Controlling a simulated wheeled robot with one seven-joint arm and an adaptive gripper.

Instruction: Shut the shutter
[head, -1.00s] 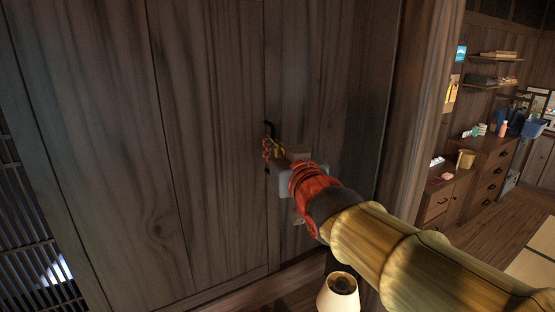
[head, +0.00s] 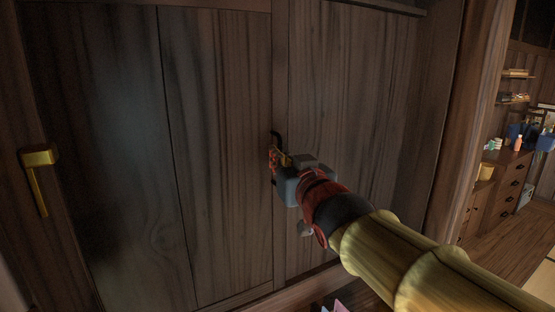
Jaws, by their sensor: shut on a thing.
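The shutter (head: 215,120) is a dark wooden panel with vertical boards, filling the left and middle of the head view. A dark, upright bar handle (head: 276,137) sits near its right edge. My gripper (head: 279,159) is at this handle and shut on it; the fingers hide part of the handle. Another wooden panel (head: 350,100) lies to the right of the handle, partly behind my arm. The shutter's left side reaches close to a wooden post (head: 45,110); I cannot tell whether they touch.
A brass L-shaped latch or handle (head: 40,170) is on the post at left. A thick wooden post (head: 465,110) stands at right. Beyond it are a drawer chest (head: 505,180), shelves (head: 515,98) and open floor. A small pale pink object (head: 335,306) shows at the bottom edge.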

